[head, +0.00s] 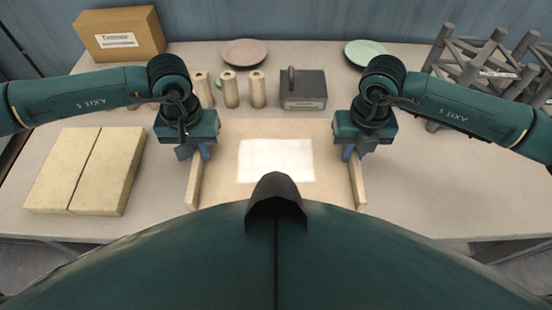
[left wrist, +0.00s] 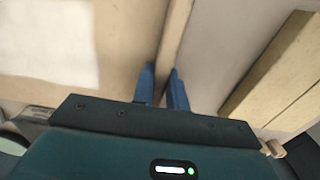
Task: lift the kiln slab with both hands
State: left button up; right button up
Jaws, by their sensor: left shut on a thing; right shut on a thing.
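The kiln slab (head: 225,160) is a flat tan board with a white patch on its face and a raised rail along its left and right sides. It lies in front of me at the middle of the table; it also shows in the left wrist view (left wrist: 120,60). My left gripper (head: 193,153) is shut on the slab's left rail; in the left wrist view its blue fingers (left wrist: 161,78) straddle that rail. My right gripper (head: 350,153) is shut on the right rail. My body hides the slab's near edge. I cannot tell whether the slab touches the table.
Two thick yellowish blocks (head: 85,170) lie left of the slab. Behind it stand several tan cylinders (head: 230,89) and a grey handled block (head: 303,90). A cardboard box (head: 118,35), a pink plate (head: 244,52), a green plate (head: 366,52) and a grey rack (head: 490,65) are farther back.

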pick_arm(q)
grip_shut()
pick_arm(e)
grip_shut()
pick_arm(q)
jog(key=shift+w+r, duration=0.1)
jog(key=shift+r, duration=0.1)
pick_arm(e)
jog(key=shift+w+r, duration=0.1)
jog(key=shift+r, duration=0.1)
